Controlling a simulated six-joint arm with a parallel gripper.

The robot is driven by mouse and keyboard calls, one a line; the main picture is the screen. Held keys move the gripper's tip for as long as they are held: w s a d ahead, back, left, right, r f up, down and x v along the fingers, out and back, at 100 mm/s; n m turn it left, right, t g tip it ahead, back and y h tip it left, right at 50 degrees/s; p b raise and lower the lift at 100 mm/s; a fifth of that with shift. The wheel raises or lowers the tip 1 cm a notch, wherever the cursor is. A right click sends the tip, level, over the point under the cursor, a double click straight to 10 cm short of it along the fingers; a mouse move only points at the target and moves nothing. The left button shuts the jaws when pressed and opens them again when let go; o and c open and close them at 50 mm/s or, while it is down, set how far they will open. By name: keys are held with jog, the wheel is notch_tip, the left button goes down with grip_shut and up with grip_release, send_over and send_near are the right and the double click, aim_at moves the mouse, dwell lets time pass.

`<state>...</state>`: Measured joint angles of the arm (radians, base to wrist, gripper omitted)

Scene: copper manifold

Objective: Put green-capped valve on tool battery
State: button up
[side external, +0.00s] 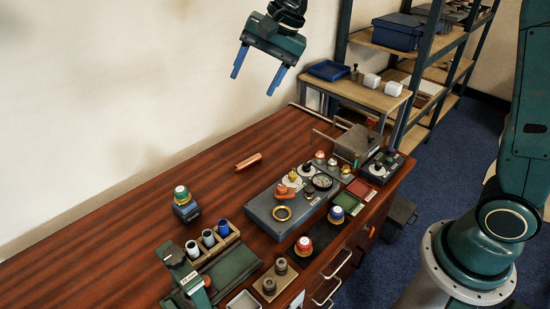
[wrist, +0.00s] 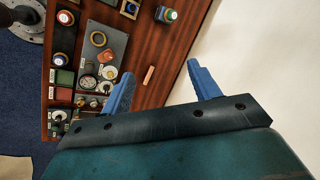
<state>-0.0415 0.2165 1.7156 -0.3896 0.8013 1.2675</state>
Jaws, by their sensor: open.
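My gripper (side external: 252,86) is open and empty, high above the back of the bench and well apart from the valve. In the wrist view its two blue fingers (wrist: 160,70) are spread wide with nothing between them.
A copper tube (side external: 248,161) lies alone on the bench. A grey manifold plate (side external: 268,218) carries a brass ring and a gauge. Red-capped (side external: 304,246) and blue-capped (side external: 336,214) valves stand at the front. A rack of cups (side external: 210,242) stands left. The back left bench is clear.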

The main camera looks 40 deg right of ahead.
jog(key=s+d+r+n+t+h, duration=0.1)
jog(key=s+d+r+n, duration=0.15)
jog(key=s, duration=0.55)
jog(key=s+d+r+n+h, duration=0.1)
jog(key=s+d+n, duration=0.2)
jog(key=s, duration=0.4)
jog(key=s+d+f+n, duration=0.2)
jog(key=s, duration=0.5)
jog(key=s+d+f+n+h, duration=0.1)
jog(key=s+d+f+n, duration=0.1)
jog(key=s, duration=0.5)
jog(key=shift+s+n+t, duration=0.2)
jog(key=shift+n+t, duration=0.1)
jog(key=shift+n, duration=0.05)
